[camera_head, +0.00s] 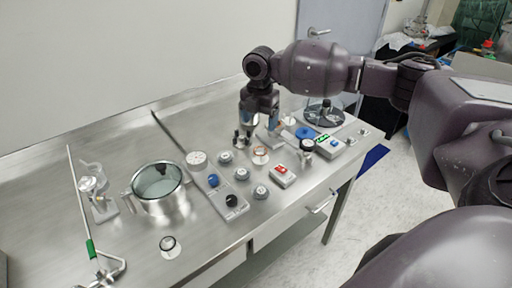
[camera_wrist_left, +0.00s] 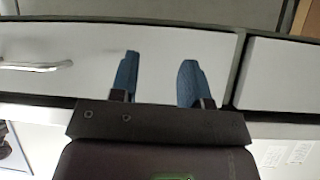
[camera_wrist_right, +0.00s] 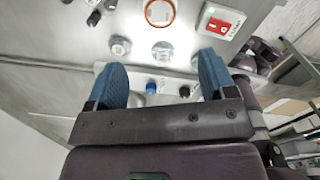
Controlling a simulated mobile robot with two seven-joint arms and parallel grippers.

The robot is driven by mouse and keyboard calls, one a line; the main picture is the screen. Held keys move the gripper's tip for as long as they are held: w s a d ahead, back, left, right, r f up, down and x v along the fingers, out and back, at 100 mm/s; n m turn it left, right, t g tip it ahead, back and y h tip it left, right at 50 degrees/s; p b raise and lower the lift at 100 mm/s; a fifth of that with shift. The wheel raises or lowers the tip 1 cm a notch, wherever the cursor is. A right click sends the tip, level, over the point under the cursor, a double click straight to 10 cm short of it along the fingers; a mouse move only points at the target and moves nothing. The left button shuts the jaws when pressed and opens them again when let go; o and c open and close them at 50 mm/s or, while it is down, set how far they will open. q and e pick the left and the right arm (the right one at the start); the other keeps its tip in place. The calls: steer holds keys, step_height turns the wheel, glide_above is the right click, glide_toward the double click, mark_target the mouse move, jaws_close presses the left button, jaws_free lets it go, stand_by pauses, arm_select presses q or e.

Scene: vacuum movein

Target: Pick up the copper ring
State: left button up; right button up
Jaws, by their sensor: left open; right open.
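The copper ring (camera_head: 260,151) shows as a small orange-brown band on the steel bench in the head view. In the right wrist view, a copper-coloured ring (camera_wrist_right: 160,24) surrounds a pale round piece at the top edge, partly cut off. My right gripper (camera_head: 259,132) is open and empty, with blue fingers pointing down just behind the ring and above the bench. It also shows in the right wrist view (camera_wrist_right: 162,78), with the ring beyond the fingertips. My left gripper (camera_wrist_left: 159,72) is open and empty in the left wrist view, facing drawer fronts; it is not in the head view.
Round grey knobs (camera_head: 242,174), a red-switch box (camera_head: 283,175) and a green-display box (camera_head: 329,146) stand near the ring. A lidded steel pot (camera_head: 162,204) is left of them. A drawer handle (camera_wrist_left: 36,66) shows in the left wrist view.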

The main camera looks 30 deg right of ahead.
step_height(320, 180, down, 6)
steer(key=shift+s+r+b, duration=0.1)
steer(key=shift+r+b, duration=0.15)
steer(key=shift+b, duration=0.05)
steer(key=shift+d+f, duration=0.1)
steer(key=shift+f, duration=0.25)
steer(key=f, duration=0.3)
steer(key=shift+d+f, duration=0.2)
steer(key=shift+f, duration=0.25)
arm_select(q)
steer(key=shift+f, duration=0.5)
steer(key=shift+s, duration=0.1)
arm_select(e)
steer(key=shift+f, duration=0.25)
